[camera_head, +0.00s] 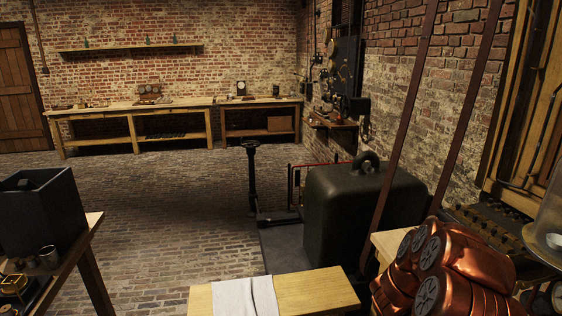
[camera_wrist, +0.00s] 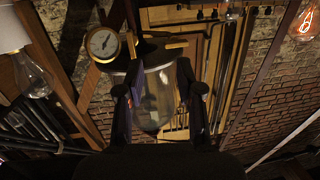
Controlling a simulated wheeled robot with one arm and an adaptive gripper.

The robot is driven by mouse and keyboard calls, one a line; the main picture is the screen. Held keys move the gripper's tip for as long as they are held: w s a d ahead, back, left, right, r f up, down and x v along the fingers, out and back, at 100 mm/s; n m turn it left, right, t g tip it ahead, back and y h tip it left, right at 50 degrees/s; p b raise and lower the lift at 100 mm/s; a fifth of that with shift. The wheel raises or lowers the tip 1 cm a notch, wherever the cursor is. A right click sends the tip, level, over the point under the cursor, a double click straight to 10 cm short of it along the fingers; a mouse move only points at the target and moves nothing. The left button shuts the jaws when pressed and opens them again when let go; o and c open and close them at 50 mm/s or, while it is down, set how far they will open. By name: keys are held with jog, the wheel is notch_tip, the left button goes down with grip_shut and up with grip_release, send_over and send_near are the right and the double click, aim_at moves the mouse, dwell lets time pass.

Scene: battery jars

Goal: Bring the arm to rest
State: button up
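In the wrist view my gripper (camera_wrist: 160,88) shows with its two dark fingers spread apart, one on each side of the picture's middle. A clear rounded glass vessel (camera_wrist: 157,98) shows in the gap between them. It seems to lie beyond the fingers, and I see no finger closed on it. My gripper does not show in the head view.
A dark iron weight (camera_head: 350,215) with a ring stands left of my arm. A wooden bench (camera_head: 310,290) with a white cloth (camera_head: 245,297) is in front. A black box (camera_head: 40,215) is at left. A round gauge (camera_wrist: 103,44) and a lit bulb (camera_wrist: 306,22) show in the wrist view. The brick floor is clear at centre-left.

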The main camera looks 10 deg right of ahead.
jog(key=w+a+r+n+t+y, duration=0.25)
jog(key=w+a+t+y, duration=0.2)
jog(key=w+a, duration=0.4)
jog(key=w+a+r+n+t+y, duration=0.1)
jog(key=w+a+n+t+y, duration=0.3)
jog(key=a, duration=0.7)
jog(key=s+a+r+n+g+y, duration=0.15)
jog(key=a+y, duration=0.25)
jog(key=a, duration=0.5)
jog(key=s+a+r+n+g+y, duration=0.1)
jog(key=s+a+r+n+y, duration=0.2)
jog(key=a, duration=0.6)
jog(key=s+a+n+g+y, duration=0.2)
jog(key=s+a, duration=0.2)
jog(key=s, duration=0.4)
jog(key=s+a+n+g+y, duration=0.15)
jog(key=s+a, duration=0.25)
jog(key=s, duration=0.4)
jog(key=s+d+r+n+g+h, duration=0.1)
jog(key=s+d+g, duration=0.1)
jog(key=s, duration=0.8)
jog(key=s+d+r+n+g+h, duration=0.1)
jog(key=s+g, duration=0.4)
jog(key=s, duration=0.6)
jog(key=shift+s+d+r+h, duration=0.2)
jog(key=shift+d+h, duration=0.1)
jog(key=shift+d, duration=0.35)
jog(key=shift+d, duration=0.1)
